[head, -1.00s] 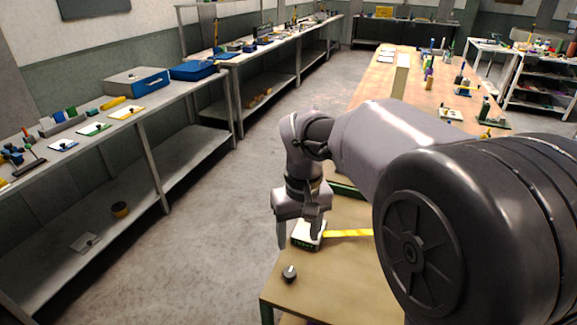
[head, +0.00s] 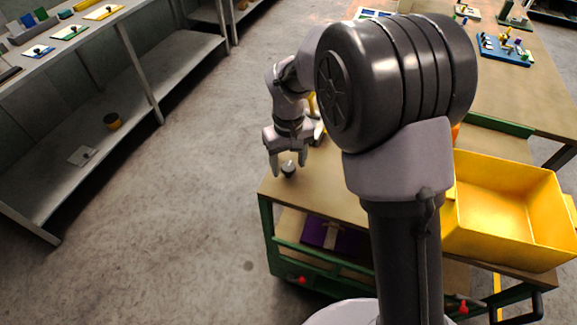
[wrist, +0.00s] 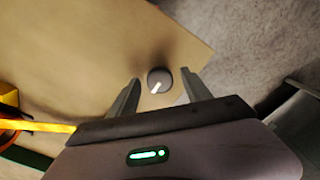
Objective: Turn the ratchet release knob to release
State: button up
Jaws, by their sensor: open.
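The knob (head: 288,169) is a small round dark knob near the corner of the wooden cart top. In the wrist view the knob (wrist: 159,81) shows a white pointer line slanting to the lower left. My gripper (head: 288,168) points down at it with its fingers apart. In the wrist view my gripper (wrist: 160,90) is open, with one finger on each side of the knob and a gap on both sides. I cannot tell whether the fingertips are level with the knob.
The wooden cart top (head: 330,196) has its edge close to the knob, with grey floor beyond. A yellow bin (head: 510,205) stands at the cart's right. A yellow strap (wrist: 40,126) shows at the left of the wrist view. A shelf bench (head: 90,110) stands at far left.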

grip_shut()
dwell(0.4)
jog(key=m+p, duration=0.1)
jog(key=m, duration=0.7)
jog(key=shift+m, duration=0.3)
jog(key=m, duration=0.4)
jog(key=shift+m, duration=0.3)
jog(key=m, duration=0.4)
jog(key=shift+m+b, duration=0.3)
jog(key=shift+b, duration=0.05)
